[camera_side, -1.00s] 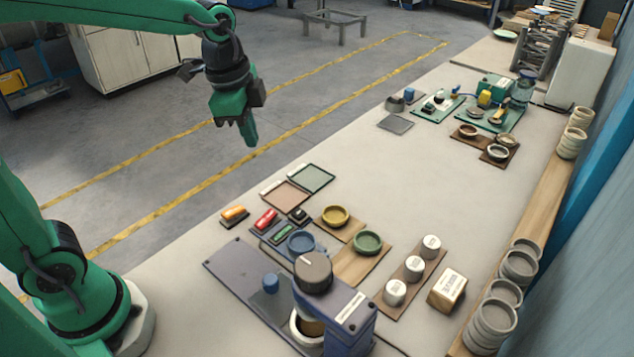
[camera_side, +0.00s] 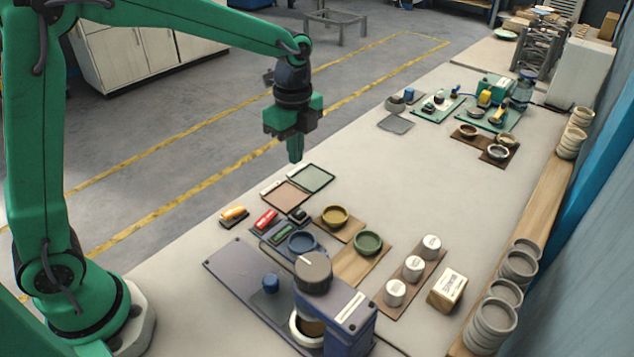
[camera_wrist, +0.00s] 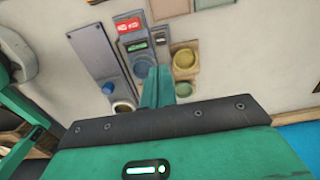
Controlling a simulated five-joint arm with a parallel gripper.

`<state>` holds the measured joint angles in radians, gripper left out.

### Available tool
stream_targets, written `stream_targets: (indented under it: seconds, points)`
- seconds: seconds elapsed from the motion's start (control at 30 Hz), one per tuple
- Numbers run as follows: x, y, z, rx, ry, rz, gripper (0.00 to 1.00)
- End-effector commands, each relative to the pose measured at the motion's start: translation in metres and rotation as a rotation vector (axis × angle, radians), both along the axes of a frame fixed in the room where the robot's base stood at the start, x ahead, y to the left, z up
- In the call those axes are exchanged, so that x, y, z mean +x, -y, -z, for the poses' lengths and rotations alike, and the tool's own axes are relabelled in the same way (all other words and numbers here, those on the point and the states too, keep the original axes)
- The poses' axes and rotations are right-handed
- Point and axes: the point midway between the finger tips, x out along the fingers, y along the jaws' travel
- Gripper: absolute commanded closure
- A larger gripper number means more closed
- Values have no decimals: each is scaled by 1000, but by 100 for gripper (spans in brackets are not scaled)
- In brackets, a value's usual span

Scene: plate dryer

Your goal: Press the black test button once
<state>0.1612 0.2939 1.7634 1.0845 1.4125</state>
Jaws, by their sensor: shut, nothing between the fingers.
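A small black button (camera_side: 298,214) sits on the bench beside the red switch (camera_side: 266,219) and the green display (camera_side: 282,232); I take it for the test button. In the wrist view the black button (camera_wrist: 160,38) shows small, above and beyond my fingertips. My gripper (camera_side: 295,158) is shut and empty, pointing down. In the side view it appears above the button and apart from it. The shut fingers also show in the wrist view (camera_wrist: 157,88), with nothing between them.
An orange switch (camera_side: 233,214) lies left of the red one. Blue (camera_side: 301,242), yellow (camera_side: 335,216) and green (camera_side: 368,242) dishes sit close to the button. A dark machine with a round knob (camera_side: 313,271) stands in front.

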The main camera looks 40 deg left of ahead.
Motion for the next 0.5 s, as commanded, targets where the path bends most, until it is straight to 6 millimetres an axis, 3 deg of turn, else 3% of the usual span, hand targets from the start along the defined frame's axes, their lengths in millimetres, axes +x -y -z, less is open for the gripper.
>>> stream_targets:
  seconds: [0.5]
  points:
    - [0, 0, 10, 0, -2, -3, 100]
